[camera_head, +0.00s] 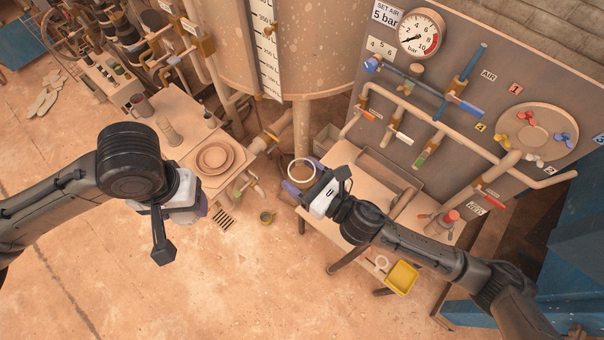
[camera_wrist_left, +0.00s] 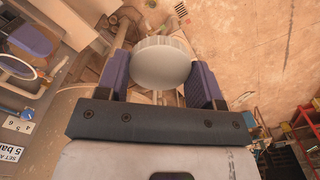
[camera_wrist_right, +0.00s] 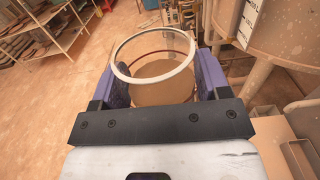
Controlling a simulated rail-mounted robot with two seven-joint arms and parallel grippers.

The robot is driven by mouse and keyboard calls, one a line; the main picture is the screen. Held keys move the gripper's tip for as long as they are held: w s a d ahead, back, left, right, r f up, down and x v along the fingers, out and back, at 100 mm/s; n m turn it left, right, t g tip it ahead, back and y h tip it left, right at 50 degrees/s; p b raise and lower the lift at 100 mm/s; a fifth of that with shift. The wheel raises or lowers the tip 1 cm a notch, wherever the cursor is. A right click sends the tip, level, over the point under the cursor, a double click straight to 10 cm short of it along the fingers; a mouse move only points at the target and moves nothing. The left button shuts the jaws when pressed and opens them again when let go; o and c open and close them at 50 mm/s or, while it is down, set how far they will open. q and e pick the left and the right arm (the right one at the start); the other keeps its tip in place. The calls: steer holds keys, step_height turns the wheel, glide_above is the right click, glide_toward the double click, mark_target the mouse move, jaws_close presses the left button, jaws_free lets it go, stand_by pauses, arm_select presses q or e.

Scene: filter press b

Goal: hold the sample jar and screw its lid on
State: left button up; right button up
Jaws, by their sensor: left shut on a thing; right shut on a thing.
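The sample jar (camera_wrist_right: 155,84) is clear, with a pale rim and brown contents. My right gripper (camera_wrist_right: 157,88) is shut on it, with one purple finger at each side. In the head view the jar (camera_head: 300,172) is held open end up beside the bench. The lid (camera_wrist_left: 161,64) is a pale, ridged round cap. My left gripper (camera_wrist_left: 160,82) is shut on it. The jar's rim also shows at the left wrist view's left edge (camera_wrist_left: 20,67).
A bench (camera_head: 345,222) with a tray lies under the right arm, before the gauge panel (camera_head: 462,60). A small table (camera_head: 188,125) with a round dish (camera_head: 215,157) stands behind the left gripper. A large tank (camera_head: 318,45) is at the back. A yellow tray (camera_head: 402,277) is at lower right.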

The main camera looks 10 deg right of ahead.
arm_select(q)
steer(key=w+d+r+m, duration=0.1)
steer(key=d+r, duration=0.2)
steer(key=d, duration=0.7)
steer(key=w+d+r+m, duration=0.2)
steer(key=d, duration=0.9)
steer(key=w+n, duration=0.1)
steer(key=n, duration=0.1)
steer(key=w+d+f+n, duration=0.1)
steer(key=w, duration=0.1)
steer(key=w+n, duration=0.1)
steer(key=n, duration=0.1)
steer(key=shift+w+d+f+n, duration=0.15)
steer(key=shift+d+n, duration=0.15)
steer(key=shift+f, duration=0.15)
steer(key=shift+f, duration=1.85)
